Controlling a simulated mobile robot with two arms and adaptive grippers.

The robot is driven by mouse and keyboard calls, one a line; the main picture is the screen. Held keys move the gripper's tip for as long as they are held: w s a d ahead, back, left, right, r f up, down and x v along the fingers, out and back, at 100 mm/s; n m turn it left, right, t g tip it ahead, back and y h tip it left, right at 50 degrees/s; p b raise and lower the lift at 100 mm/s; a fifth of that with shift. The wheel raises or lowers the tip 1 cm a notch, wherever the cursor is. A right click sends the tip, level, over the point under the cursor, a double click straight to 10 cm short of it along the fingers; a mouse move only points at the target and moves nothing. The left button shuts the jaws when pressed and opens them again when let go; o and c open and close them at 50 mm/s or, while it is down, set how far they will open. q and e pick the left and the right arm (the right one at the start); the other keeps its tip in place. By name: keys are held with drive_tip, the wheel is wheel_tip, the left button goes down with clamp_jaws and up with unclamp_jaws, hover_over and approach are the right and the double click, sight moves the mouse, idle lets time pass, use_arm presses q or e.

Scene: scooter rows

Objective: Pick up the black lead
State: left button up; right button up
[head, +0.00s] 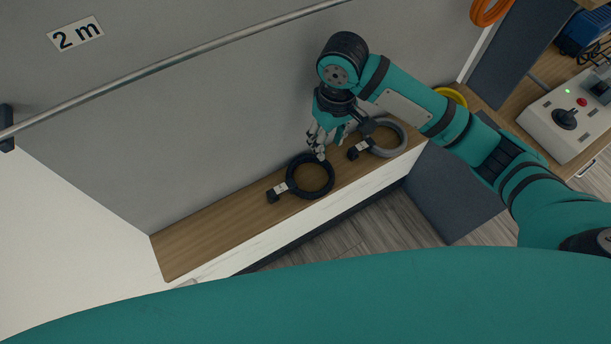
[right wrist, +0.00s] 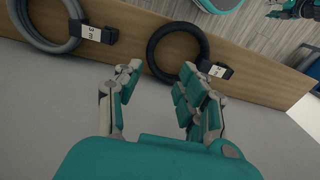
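The black lead (head: 330,181) is a coiled ring with a dark plug and a white label, lying on the wooden shelf (head: 205,226). In the right wrist view the black lead (right wrist: 151,50) lies just beyond my fingertips. My right gripper (head: 318,151) points down at the shelf, above the far edge of the black coil. In the right wrist view my right gripper (right wrist: 160,75) has its fingers apart with nothing between them. Whether a finger touches the coil, I cannot tell.
A grey coiled lead (head: 401,134) lies to the right on the same shelf, partly behind my right arm. A yellow coil (head: 457,95) lies farther right. A metal rail (head: 190,60) runs along the wall. A control box with a joystick (head: 560,125) stands at the right. The shelf's left end is clear.

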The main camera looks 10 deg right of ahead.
drive_tip(key=p, duration=0.1)
hover_over(328, 164)
wheel_tip(328, 164, down, 6)
drive_tip(key=shift+s+r, duration=0.1)
drive_tip(key=shift+s, duration=0.05)
drive_tip(key=shift+f+p, duration=0.85)
drive_tip(key=shift+f, duration=1.9)
clamp_jaws()
drive_tip(key=shift+r, duration=0.1)
